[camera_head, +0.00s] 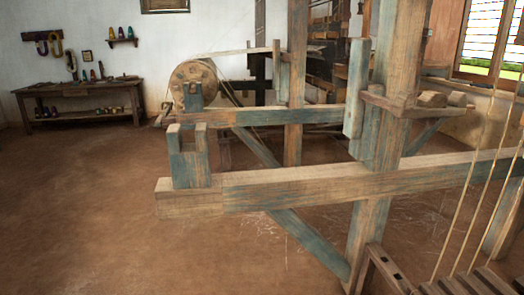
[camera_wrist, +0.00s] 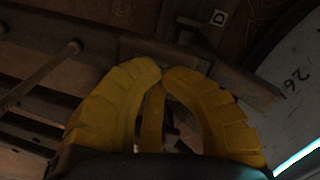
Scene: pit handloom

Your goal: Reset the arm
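My gripper (camera_wrist: 161,70) shows in the wrist view with its yellow fingers curved inward and their tips meeting. Another yellow strip shows between the two outer fingers, and I see no separate object held. Dark wooden bars (camera_wrist: 95,45) lie beyond the fingertips; I cannot tell whether the tips touch them. In the head view my arm and gripper do not show. The loom's wooden frame (camera_head: 330,185) fills the middle and right of that view, with a long beam running across and an upright post.
Slanting cords (camera_head: 470,190) and a slatted wooden part (camera_head: 468,284) are at the loom's right. A workbench (camera_head: 80,95) stands by the back left wall. The brown floor (camera_head: 90,200) at left is clear.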

